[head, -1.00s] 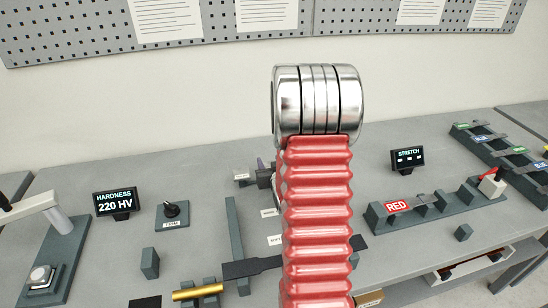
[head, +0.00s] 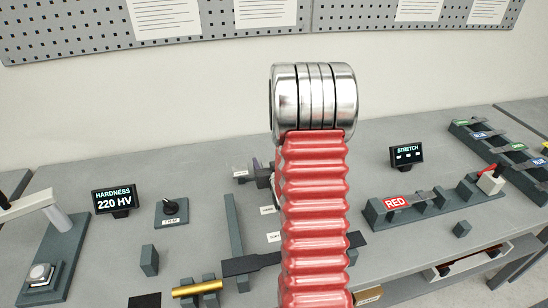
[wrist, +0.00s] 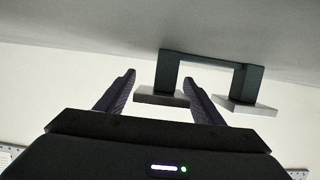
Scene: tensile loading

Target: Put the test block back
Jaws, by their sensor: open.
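A small silvery block (head: 41,273), which may be the test block, rests on the dark base of the hardness tester (head: 52,262) at the far left in the head view. My gripper (wrist: 165,90) is open in the wrist view, with nothing visible held between its two dark fingers. A dark U-shaped bracket (wrist: 213,60) with two pale-faced ends appears beyond the fingers; I cannot tell whether they touch. In the head view my red arm hides most of the gripper and the bench behind it.
A hardness display (head: 115,201) reads 220 HV. A brass-coloured rod (head: 197,289) lies across dark supports at the front. A small dark block (head: 149,260) stands left of it. A RED-labelled fixture (head: 396,201) and a stretch display (head: 407,155) are at right.

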